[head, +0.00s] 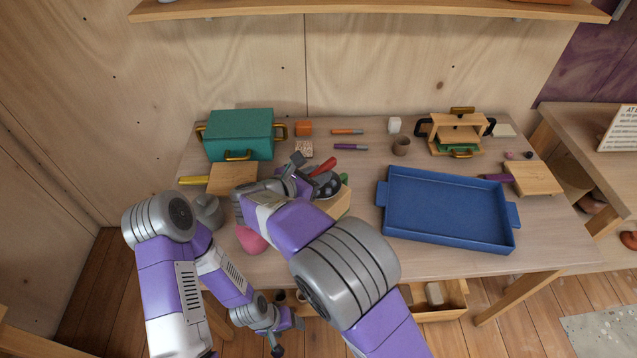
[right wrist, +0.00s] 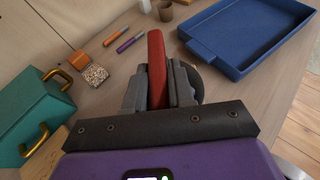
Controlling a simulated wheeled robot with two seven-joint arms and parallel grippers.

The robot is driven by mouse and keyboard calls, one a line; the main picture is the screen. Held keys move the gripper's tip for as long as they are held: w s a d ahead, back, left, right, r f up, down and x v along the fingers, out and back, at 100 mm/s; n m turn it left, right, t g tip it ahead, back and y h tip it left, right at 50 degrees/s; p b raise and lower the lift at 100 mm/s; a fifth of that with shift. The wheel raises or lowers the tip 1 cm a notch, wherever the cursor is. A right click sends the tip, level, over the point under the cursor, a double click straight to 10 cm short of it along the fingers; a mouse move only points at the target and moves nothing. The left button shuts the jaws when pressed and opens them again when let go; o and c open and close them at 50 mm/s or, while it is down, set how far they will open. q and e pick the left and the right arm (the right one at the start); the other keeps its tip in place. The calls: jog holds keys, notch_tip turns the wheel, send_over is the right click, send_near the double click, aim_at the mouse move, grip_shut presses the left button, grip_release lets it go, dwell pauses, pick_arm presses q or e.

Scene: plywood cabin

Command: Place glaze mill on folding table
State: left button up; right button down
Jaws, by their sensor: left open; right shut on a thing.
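My right gripper (head: 306,178) is over the left-middle of the wooden table (head: 362,230). In the right wrist view its fingers (right wrist: 158,88) are shut on a red bar-shaped thing (right wrist: 156,52), which also shows in the head view (head: 325,163). A dark round thing (head: 328,186) lies right beside the fingers, partly hidden; I cannot tell if it joins the red piece. I cannot tell for sure which thing is the glaze mill, or which table is the folding one. My left gripper (head: 288,335) is open and low, in front of the table's front edge.
A blue tray (head: 517,214) fills the table's right-middle. A teal box (head: 240,128), a cutting board (head: 234,179), a grey pot (head: 208,210) and a pink thing (head: 251,240) are at left. An open drawer (head: 440,314) juts out below. Another table (head: 590,135) stands at right.

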jog(key=shift+f, duration=0.95)
jog(key=shift+f, duration=0.15)
jog(key=c, duration=1)
grip_release()
jog(key=shift+o, duration=0.2)
